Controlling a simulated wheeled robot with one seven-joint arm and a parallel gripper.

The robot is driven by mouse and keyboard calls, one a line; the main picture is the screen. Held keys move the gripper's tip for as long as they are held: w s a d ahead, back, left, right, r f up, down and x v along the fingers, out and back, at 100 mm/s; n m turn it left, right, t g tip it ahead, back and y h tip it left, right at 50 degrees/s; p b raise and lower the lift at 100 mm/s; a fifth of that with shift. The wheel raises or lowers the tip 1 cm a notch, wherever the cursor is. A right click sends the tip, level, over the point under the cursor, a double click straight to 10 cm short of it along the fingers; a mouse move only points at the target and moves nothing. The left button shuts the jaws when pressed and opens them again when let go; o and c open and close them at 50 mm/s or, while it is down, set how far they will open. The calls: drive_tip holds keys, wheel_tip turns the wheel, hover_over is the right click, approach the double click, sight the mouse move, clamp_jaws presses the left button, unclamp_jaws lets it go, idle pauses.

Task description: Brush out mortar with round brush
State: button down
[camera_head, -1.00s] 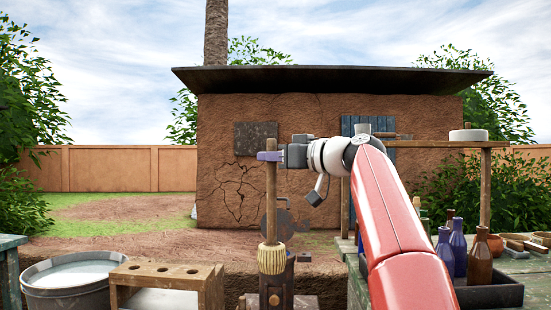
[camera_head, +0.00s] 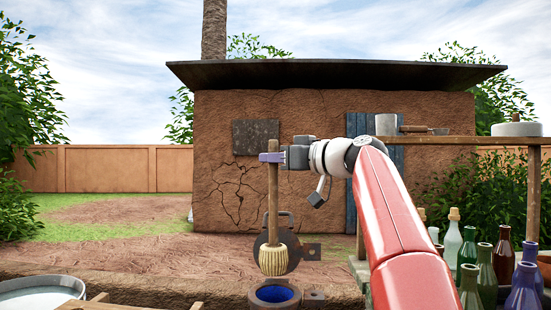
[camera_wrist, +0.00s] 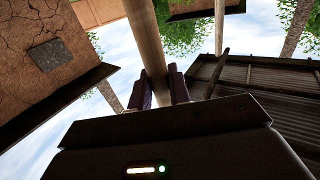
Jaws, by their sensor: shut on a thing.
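My gripper (camera_head: 271,157) is shut on the upper part of the round brush's wooden handle (camera_head: 273,190). The handle also shows between the fingers in the wrist view (camera_wrist: 148,45). The brush hangs upright with its pale bristle head (camera_head: 273,260) down. Below the bristles, at the bottom edge of the head view, is a dark round vessel (camera_head: 258,303) with blue inside, which looks like the mortar. The bristle tips appear just above its rim, apart from it. The vessel's lower part is out of frame.
A dark round plate with a loop handle (camera_head: 262,243) stands behind the brush. A bucket of pale liquid (camera_head: 12,303) is at lower left. The ground beyond is clear.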

sight(277, 225)
drive_tip(key=shift+s+f, duration=0.2)
drive_tip(key=shift+f, duration=0.75)
wheel_tip(277, 225, down, 13)
drive_tip(key=b, duration=0.3)
drive_tip(key=shift+b, duration=0.3)
wheel_tip(277, 225, down, 6)
drive_tip(key=b, duration=0.8)
drive_tip(key=shift+f, duration=0.15)
